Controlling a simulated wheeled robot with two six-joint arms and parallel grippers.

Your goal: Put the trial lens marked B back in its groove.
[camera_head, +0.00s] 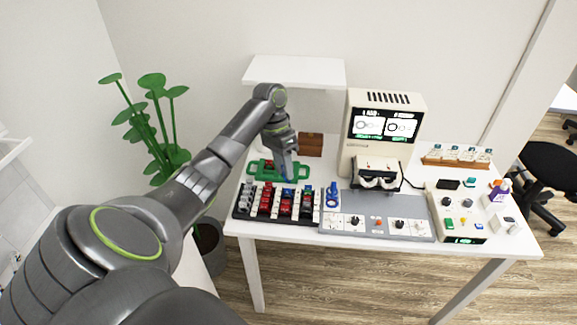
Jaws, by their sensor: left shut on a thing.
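A black trial lens case (236,213) lies at the table's front left. Several red, black and pale lenses stand in its rows. The marks on them are too small to read, so I cannot tell which is B. My left gripper (286,174) points down just behind and above the case's middle, in front of the green tray. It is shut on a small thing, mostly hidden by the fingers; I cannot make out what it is. The groove for lens B cannot be told apart. My right gripper is not in view.
A green tray with handles (302,171) and a brown box (311,144) lie behind the case. A beige machine with a screen (386,100) stands behind. A white shelf (294,70) hangs above.

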